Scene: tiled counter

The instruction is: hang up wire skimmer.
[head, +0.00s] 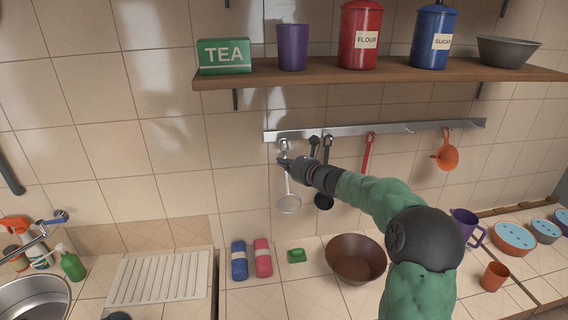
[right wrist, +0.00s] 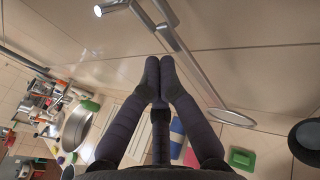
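The wire skimmer (head: 289,204) hangs down with its round head low and its handle up by the leftmost hook of the wall rail (head: 440,126). Its ring-shaped head (right wrist: 232,117) and handle also show in the right wrist view. My right gripper (head: 284,161) is at the upper handle, just below the rail. In the right wrist view its fingertips (right wrist: 160,66) are close together, and the handle runs right past them. I cannot tell whether they pinch it or whether the handle's end sits on the hook. My left gripper is not in view.
Dark utensils (head: 323,201) and a red one (head: 367,152) hang just right of the skimmer, partly behind my arm. An orange funnel (head: 446,157) hangs farther right. A shelf (head: 380,73) is above. A brown bowl (head: 355,259) and blue and pink items (head: 262,258) stand below.

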